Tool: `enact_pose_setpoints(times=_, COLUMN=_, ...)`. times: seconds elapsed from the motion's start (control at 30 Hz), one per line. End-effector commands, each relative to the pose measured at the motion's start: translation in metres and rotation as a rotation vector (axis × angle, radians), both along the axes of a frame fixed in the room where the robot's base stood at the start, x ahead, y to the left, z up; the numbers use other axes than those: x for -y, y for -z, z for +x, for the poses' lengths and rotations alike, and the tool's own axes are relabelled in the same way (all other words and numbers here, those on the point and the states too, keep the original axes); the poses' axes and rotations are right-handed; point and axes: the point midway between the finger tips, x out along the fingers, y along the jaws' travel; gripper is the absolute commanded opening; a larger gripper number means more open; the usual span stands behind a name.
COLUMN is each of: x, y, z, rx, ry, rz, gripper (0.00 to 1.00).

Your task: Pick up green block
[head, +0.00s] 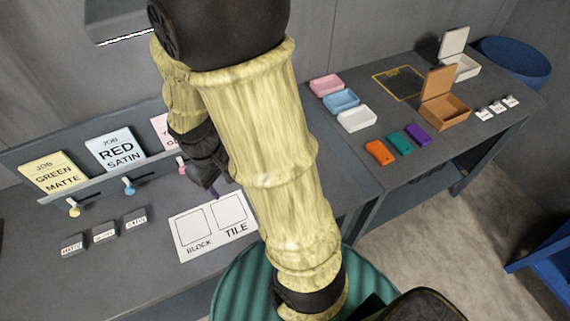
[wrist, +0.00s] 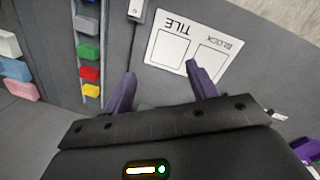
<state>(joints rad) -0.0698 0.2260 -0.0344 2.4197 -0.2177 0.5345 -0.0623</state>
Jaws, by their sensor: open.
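A yellow block (wrist: 92,90) is at the near end of that row. I cannot make out the green block in the head view, where my arm covers the middle. My gripper (wrist: 160,80) has its two purple fingers apart with nothing between them. The row of blocks lies left of the fingers, apart from them.
A white card marked BLOCK and TILE (head: 215,225) lies near my gripper. Job cards (head: 115,150) stand at the back left. The right table holds trays (head: 357,118), orange, teal and purple pieces (head: 402,143), and an open brown box (head: 445,110).

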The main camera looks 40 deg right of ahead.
Motion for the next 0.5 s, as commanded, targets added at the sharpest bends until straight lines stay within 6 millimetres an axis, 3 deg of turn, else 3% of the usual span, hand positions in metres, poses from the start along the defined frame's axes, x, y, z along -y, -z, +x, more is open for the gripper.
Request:
enact_pose_setpoints(times=0.1, x=0.01, y=0.03, z=0.009, rx=-0.152, ry=-0.15, rz=-0.095, gripper=0.58)
enact_pose_setpoints(times=0.5, x=0.059, y=0.104, z=0.052, rx=-0.628, ry=-0.627, rz=-0.492, gripper=0.58)
